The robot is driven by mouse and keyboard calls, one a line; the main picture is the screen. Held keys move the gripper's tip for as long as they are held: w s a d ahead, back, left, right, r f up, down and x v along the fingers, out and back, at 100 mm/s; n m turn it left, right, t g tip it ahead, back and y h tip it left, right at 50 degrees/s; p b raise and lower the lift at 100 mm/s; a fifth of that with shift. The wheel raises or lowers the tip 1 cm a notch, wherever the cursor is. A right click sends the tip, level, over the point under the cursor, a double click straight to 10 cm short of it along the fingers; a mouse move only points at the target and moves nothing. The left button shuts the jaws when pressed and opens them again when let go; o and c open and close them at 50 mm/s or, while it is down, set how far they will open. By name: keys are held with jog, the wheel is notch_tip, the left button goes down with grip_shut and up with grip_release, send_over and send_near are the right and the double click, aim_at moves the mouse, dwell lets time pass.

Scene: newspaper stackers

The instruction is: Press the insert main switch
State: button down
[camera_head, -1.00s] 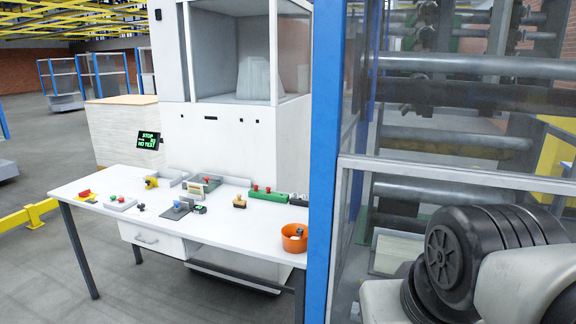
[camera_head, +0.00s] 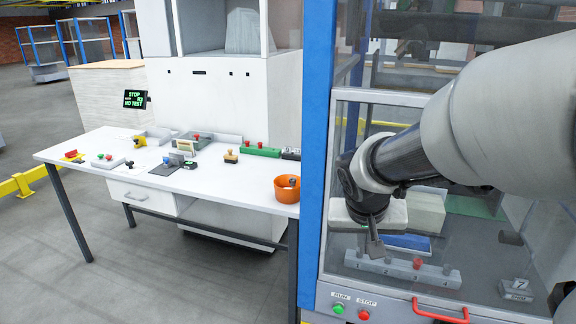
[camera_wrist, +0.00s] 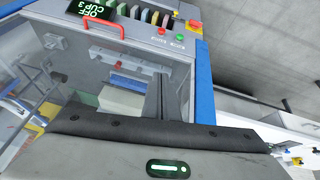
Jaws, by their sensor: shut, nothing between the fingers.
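A cabinet front carries a green RUN button (camera_head: 338,308) and a red STOP button (camera_head: 363,314); they also show in the wrist view as a green (camera_wrist: 180,37) and red button (camera_wrist: 161,31). A red knob on a yellow base (camera_wrist: 193,25) sits on the panel near them. A numbered strip (camera_head: 400,270) with a red button on it lies behind the clear pane. I cannot tell which of these is the insert main switch. My gripper (camera_head: 375,246) is shut and empty, pointing down before the pane. Its fingers (camera_wrist: 160,95) show in the wrist view.
A red handle (camera_head: 440,312) juts from the cabinet front. A blue post (camera_head: 320,170) stands left of my gripper. A white table (camera_head: 230,188) with an orange bowl (camera_head: 287,190) and several small controls stands further left. A display (camera_wrist: 90,10) reads OFF CUP 3.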

jog(key=w+a+f+b, duration=0.2)
jog(key=w+f+b, duration=0.1)
jog(key=f, duration=1.1)
jog(key=w+a+f+m+g+y+b, duration=0.1)
jog(key=w+a+f+b, duration=0.1)
jog(key=f, duration=1.2)
jog(key=w+a+f+b, duration=0.2)
jog(key=w+f+b, duration=0.2)
jog(key=f, duration=1)
jog(key=shift+w+a+f, duration=0.3)
jog(key=shift+w, duration=0.85)
jog(key=s+a+b+x, duration=0.1)
jog(key=b+x, duration=0.2)
jog(key=x, duration=1)
jog(key=shift+s+f, duration=0.2)
jog(key=shift+f, duration=0.5)
jog(key=shift+d+m+y, duration=0.3)
jog(key=shift+y, duration=0.1)
jog(key=shift+a+b, duration=0.1)
jog(key=shift+b, duration=0.2)
